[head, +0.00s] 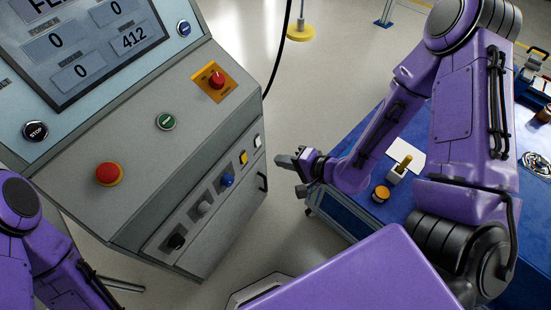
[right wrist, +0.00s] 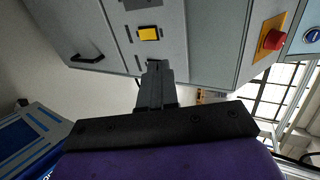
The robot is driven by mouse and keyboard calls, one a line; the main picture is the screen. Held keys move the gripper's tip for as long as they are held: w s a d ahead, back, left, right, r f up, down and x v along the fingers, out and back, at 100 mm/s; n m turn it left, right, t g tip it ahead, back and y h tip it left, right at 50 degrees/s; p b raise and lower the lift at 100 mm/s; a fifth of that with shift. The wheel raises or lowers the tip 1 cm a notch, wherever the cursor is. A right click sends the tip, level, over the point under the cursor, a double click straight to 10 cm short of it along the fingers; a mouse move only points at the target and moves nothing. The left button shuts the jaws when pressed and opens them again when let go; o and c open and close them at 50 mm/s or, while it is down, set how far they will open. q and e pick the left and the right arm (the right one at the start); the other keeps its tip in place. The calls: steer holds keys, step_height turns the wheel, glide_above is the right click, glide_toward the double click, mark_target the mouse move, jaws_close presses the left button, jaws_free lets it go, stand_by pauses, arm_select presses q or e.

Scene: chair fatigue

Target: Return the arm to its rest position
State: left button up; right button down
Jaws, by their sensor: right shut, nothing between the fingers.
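My right arm is purple and comes in from the right in the head view, bent at the elbow. Its gripper (head: 286,161) is shut and empty, just right of the grey control cabinet and apart from it in that view. In the right wrist view the shut fingers (right wrist: 154,80) point toward the cabinet front, below a yellow switch (right wrist: 149,34). My left arm shows only in part at the lower left of the head view, and its gripper is out of view.
The grey control cabinet (head: 150,150) carries a screen, a red button (head: 109,174), a green button (head: 166,122) and a red knob on a yellow plate (head: 216,80). A blue table (head: 345,222) with small items stands under my right arm. Open floor lies between them.

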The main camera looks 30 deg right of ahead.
stand_by(0.5)
steer(key=s+d+f+n+g+h, duration=0.2)
steer(key=s+d+f+g+h, duration=0.15)
steer(key=d+f+h, duration=0.35)
steer(key=s+d+f+n+g+h, duration=0.1)
steer(key=s+f, duration=0.3)
steer(key=s, duration=0.4)
steer(key=s+d+f+n+g+h, duration=0.1)
steer(key=s+f+n+g, duration=0.1)
steer(key=s+f, duration=0.3)
steer(key=s+g, duration=0.1)
steer(key=s, duration=0.2)
steer(key=shift+s+h, duration=0.35)
steer(key=shift+h, duration=0.05)
steer(key=shift+r, duration=0.1)
